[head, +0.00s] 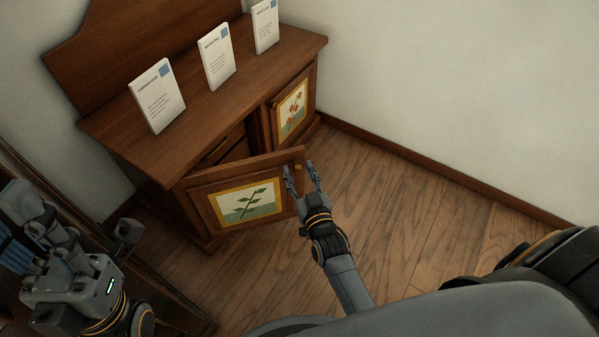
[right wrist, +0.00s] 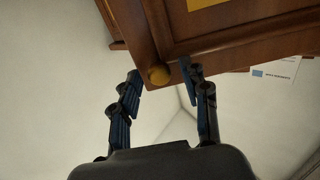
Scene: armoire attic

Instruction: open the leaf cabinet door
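The leaf cabinet door (head: 245,203) has a yellow-framed panel with a green leaf sprig. It stands partly open, swung out from the cabinet front, with its free edge toward the right. My right gripper (head: 303,176) is at that free edge. The knob is not gripped; whether a finger touches the door, I cannot tell.
The wooden cabinet (head: 150,125) carries three white cards on its top. A second door (head: 291,108) with a red flower picture is at its right. A drawer (head: 215,148) shows behind the leaf door. Dark wooden furniture (head: 165,295) stands at lower left. Floor to the right is clear.

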